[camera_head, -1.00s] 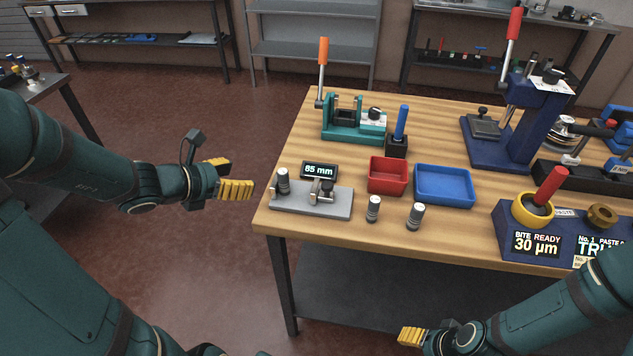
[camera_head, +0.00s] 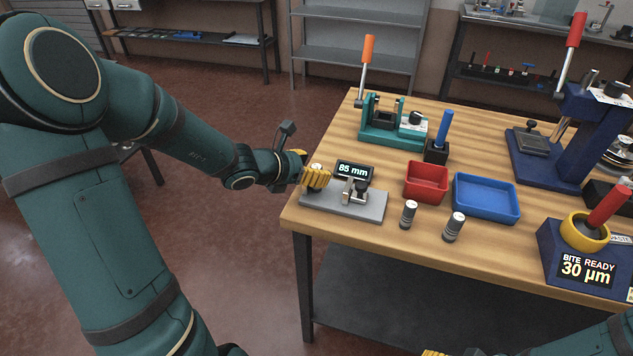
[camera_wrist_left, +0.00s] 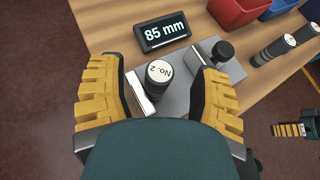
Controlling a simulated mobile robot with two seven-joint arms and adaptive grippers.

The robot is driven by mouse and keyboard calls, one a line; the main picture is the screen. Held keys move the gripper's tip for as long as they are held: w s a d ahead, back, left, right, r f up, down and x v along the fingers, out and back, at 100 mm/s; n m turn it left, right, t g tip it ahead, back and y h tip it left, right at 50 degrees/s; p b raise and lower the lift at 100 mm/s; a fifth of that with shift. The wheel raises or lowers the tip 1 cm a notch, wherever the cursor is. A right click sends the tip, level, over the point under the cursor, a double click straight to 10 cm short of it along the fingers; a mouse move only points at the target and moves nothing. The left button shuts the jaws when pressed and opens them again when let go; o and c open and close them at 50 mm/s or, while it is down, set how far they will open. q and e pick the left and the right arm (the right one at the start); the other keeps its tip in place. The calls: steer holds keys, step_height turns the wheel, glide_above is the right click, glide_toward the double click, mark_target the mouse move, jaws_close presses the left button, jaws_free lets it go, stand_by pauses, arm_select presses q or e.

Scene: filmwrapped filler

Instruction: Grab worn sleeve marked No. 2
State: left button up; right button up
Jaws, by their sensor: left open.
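The worn sleeve marked No. 2 (camera_wrist_left: 158,78) stands upright in the grey measuring fixture (camera_head: 366,206), its white labelled top facing the left wrist camera. My left gripper (camera_head: 316,178) is open, with its yellow fingers on either side of this sleeve. In the left wrist view the gripper (camera_wrist_left: 158,92) shows gaps between the fingers and the sleeve. In the head view the fingers hide most of the sleeve. My right gripper (camera_head: 434,352) shows only a yellow tip at the bottom edge; its opening cannot be made out.
The fixture's display (camera_head: 354,171) reads 85 mm. Two other sleeves (camera_head: 408,214) (camera_head: 453,227) stand to its right on the wooden bench (camera_head: 480,265). Behind them are a red bin (camera_head: 426,196) and a blue bin (camera_head: 486,213). A green vise-like device (camera_head: 390,135) stands farther back.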

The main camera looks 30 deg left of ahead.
arm_select(q)
steer(key=shift+w+d+f, duration=0.2)
steer(key=shift+w+f, duration=0.15)
steer(key=shift+w, duration=0.25)
jaws_close()
steer(key=shift+r, duration=0.15)
